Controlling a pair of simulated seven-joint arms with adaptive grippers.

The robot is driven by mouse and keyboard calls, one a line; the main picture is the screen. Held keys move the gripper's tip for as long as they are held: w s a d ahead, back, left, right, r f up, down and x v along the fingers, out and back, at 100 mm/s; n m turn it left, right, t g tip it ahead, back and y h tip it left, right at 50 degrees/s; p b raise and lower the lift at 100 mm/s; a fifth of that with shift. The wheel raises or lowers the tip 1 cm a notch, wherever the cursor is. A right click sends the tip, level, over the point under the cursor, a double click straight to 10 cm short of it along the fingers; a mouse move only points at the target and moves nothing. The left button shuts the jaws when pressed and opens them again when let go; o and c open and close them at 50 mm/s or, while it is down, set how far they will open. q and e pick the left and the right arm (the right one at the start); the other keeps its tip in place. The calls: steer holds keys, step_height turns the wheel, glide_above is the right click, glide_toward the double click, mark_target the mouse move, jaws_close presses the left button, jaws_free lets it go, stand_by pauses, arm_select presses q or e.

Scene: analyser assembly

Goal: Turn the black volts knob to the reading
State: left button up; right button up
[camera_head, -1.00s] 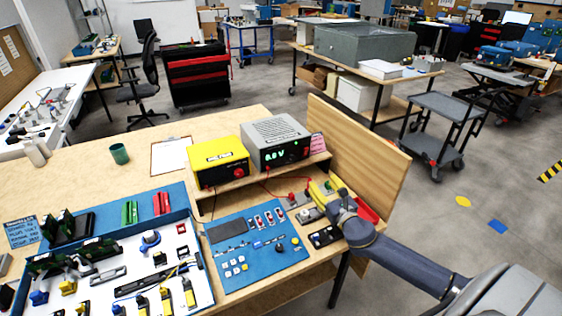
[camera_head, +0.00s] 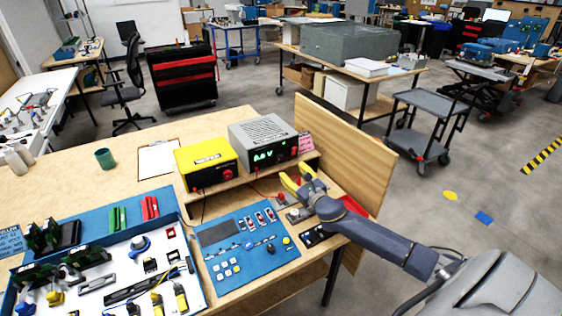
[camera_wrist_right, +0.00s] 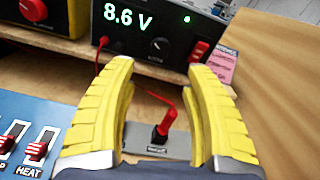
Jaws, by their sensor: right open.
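The grey power supply (camera_head: 270,132) stands on a wooden shelf at the back of the bench. Its green display reads 8.6 V in the right wrist view (camera_wrist_right: 128,18). The small black volts knob (camera_wrist_right: 160,46) sits on the front panel below and right of the display. My right gripper (camera_wrist_right: 162,68) has its two yellow fingers apart, with nothing between the tips. The knob shows beyond and between the fingertips, apart from them. In the head view my right gripper (camera_head: 292,182) is in front of and below the supply. My left gripper is out of view.
A red switch (camera_wrist_right: 198,50) sits right of the knob. The yellow-topped box (camera_head: 206,160) stands left. A wooden panel (camera_head: 345,150) borders the right.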

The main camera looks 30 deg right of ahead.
mark_target(281, 160)
steer(key=w, duration=0.9)
steer(key=shift+d, duration=0.2)
jaws_close()
stand_by(0.3)
